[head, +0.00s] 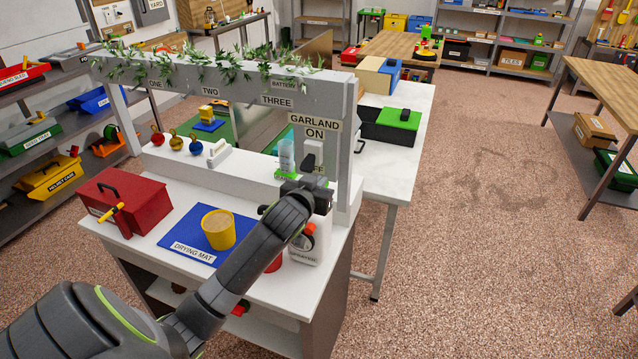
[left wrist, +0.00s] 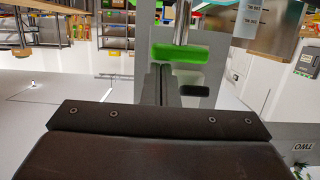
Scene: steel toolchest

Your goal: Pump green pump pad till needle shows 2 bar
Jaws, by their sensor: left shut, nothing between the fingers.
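My right gripper is out of view.
A yellow cup (head: 217,228) stands on the blue drying mat (head: 186,240). A red toolbox (head: 138,199) is at the bench's left. A grey post (head: 347,150) rises close to my gripper.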

